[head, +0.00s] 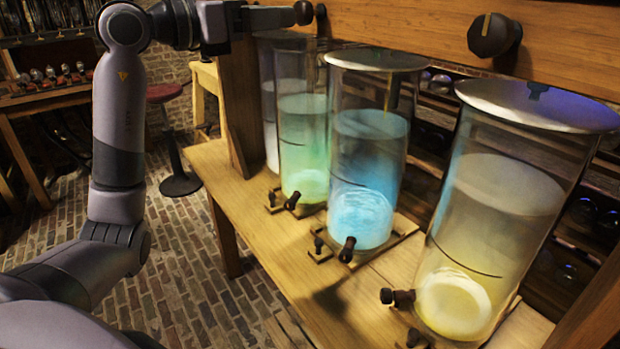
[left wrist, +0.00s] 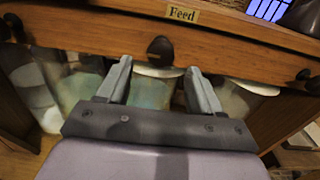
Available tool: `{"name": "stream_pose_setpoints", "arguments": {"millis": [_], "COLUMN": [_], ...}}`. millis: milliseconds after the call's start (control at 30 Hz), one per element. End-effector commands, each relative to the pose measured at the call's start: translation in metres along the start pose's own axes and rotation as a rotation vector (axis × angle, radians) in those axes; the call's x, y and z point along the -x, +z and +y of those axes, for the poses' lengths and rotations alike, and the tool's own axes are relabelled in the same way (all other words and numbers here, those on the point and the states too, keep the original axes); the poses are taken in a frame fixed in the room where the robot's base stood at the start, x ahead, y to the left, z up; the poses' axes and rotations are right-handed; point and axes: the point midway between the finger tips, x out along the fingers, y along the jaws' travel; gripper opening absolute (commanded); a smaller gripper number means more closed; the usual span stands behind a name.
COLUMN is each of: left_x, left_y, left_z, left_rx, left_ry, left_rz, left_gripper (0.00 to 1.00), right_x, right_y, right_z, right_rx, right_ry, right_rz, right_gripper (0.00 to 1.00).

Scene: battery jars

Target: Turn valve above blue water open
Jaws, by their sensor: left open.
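The blue water fills much of a tall glass jar (head: 366,165) on the wooden bench, between a green jar and a yellow jar. A dark round valve knob (head: 303,12) sits on the wooden beam above the jars. In the left wrist view this dark knob (left wrist: 160,47) lies ahead, between and just beyond the fingertips, above a jar with teal water (left wrist: 150,92). My left gripper (head: 283,16) is open, its fingers pointing at the knob; it also shows in the left wrist view (left wrist: 159,66). I cannot tell whether it touches the knob. My right gripper is not in view.
Another dark knob (head: 495,36) is on the beam (head: 400,25) near the yellow jar (head: 490,225). The green jar (head: 303,150) stands left of the blue one. A "Feed" label (left wrist: 183,13) is above the knob. A red stool (head: 165,92) stands on the brick floor.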

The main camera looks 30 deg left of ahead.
Motion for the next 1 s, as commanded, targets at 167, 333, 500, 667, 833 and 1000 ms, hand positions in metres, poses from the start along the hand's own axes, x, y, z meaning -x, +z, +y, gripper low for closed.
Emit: {"name": "stream_pose_setpoints", "arguments": {"millis": [167, 333, 500, 667, 833, 1000], "left_x": [-0.007, -0.016, -0.024, -0.031, -0.035, -0.037], "left_y": [-0.008, -0.015, -0.03, -0.05, -0.072, -0.094], "left_z": [-0.029, -0.057, -0.08, -0.095, -0.106, -0.112], "left_rx": [0.06, 0.158, 0.315, 0.497, 0.709, 0.938], "left_ry": [-0.114, -0.235, -0.35, -0.439, -0.504, -0.539], "left_rz": [-0.075, -0.161, -0.199, -0.207, -0.219, -0.234], "left_gripper": [0.65, 0.65, 0.65, 0.65, 0.65, 0.65], "right_x": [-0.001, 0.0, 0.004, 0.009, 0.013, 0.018], "right_y": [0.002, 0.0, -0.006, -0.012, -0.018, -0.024], "right_z": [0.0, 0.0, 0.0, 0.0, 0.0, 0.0], "right_rx": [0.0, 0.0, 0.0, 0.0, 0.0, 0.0], "right_ry": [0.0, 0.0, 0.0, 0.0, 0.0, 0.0], "right_rz": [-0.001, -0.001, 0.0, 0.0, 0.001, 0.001], "right_gripper": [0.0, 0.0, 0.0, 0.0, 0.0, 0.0]}}
